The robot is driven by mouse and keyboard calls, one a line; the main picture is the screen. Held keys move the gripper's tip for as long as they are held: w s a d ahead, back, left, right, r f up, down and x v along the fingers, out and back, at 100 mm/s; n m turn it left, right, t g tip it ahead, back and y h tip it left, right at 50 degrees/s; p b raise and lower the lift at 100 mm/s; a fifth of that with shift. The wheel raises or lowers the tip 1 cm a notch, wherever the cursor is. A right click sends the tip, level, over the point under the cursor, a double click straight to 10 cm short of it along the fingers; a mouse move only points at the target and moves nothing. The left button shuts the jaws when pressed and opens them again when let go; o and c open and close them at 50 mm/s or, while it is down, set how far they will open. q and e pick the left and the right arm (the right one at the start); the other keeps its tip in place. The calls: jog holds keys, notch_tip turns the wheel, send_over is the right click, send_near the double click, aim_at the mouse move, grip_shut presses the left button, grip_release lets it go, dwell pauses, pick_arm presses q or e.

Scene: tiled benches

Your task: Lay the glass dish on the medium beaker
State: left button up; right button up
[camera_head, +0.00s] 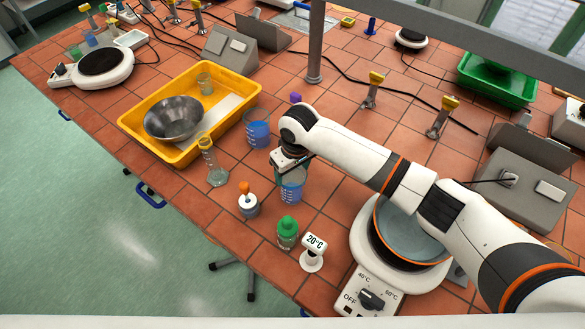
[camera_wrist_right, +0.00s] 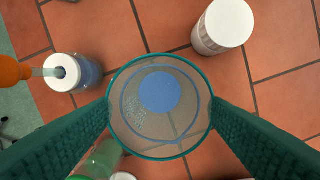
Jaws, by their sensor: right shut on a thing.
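My right gripper (camera_wrist_right: 160,106) is shut on the glass dish (camera_wrist_right: 190,130), a clear round dish with a teal rim, seen between its green fingers in the right wrist view. The medium beaker (camera_head: 291,191), clear with blue liquid, stands upright on the tiles directly below that gripper in the head view. The beaker's graduation marks and blue liquid show through the dish. I cannot tell whether dish and beaker touch, because my wrist covers the dish from the head camera. My left gripper is not in view.
Another beaker with blue liquid (camera_head: 257,132) stands behind. An orange-topped bottle (camera_head: 248,206), a green-capped bottle (camera_head: 287,234) and a 20°C display (camera_head: 313,254) stand close in front. A yellow tray (camera_head: 180,158) lies left; a hotplate (camera_head: 370,297) sits right, under my arm.

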jog(key=shift+f, duration=0.45)
jog(key=o, duration=1)
jog(key=shift+s+d+r+b, duration=0.2)
jog(key=shift+r+b, duration=0.25)
jog(key=shift+r, duration=1.55)
jog(key=shift+s+d+r+b, duration=0.15)
jog(key=shift+r+b, duration=0.35)
jog(key=shift+r, duration=1.5)
jog(key=shift+s+d+r+b, duration=0.1)
jog(key=shift+s+r+b, duration=0.25)
jog(key=shift+r, duration=1.65)
jog(key=shift+w, duration=0.1)
